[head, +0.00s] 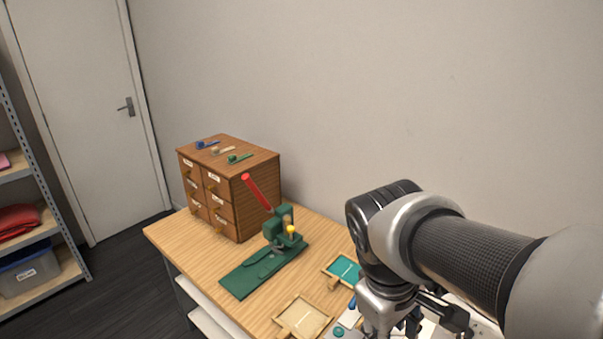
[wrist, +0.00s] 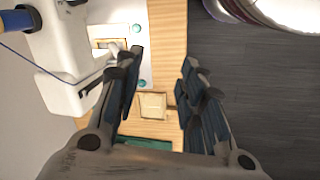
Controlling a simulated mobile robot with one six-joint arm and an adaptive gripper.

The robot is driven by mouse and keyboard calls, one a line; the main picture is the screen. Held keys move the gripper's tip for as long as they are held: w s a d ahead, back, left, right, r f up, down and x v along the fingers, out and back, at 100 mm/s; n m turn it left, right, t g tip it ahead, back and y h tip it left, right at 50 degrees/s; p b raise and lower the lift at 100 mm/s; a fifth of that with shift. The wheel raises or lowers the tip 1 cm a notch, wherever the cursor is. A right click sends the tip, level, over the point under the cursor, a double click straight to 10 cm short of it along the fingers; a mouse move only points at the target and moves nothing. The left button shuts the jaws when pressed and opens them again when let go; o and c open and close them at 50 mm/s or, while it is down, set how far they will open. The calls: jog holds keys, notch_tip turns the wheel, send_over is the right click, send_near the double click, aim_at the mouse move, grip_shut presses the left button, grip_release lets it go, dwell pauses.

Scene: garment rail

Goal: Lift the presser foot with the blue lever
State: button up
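In the wrist view a white sewing machine (wrist: 62,45) fills the upper left, with a blue cylindrical part (wrist: 18,20) at the corner and a thin blue thread along its body. A small framed opening shows beside it. I cannot make out the presser foot or surely identify the blue lever. My gripper (wrist: 163,88) is open, with nothing between its fingers. Its left fingers appear close to the machine's right side; I cannot tell whether they touch. In the head view my arm hides most of the machine.
A green press (head: 280,245) with a red handle stands left of my arm. A teal-filled tray (head: 343,270) and a wooden tray (head: 303,317) lie nearby. A drawer cabinet (head: 228,185) stands at the table's back left. Dark floor (wrist: 255,90) lies beyond the table edge.

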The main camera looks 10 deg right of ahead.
jog(key=s+a+r+m+t+y, duration=0.1)
jog(key=s+a+m+t+y, duration=0.1)
jog(key=s+m, duration=0.3)
jog(key=shift+s+a+r+t, duration=0.2)
jog(key=shift+s+a+t, duration=0.7)
jog(key=shift+s, duration=0.15)
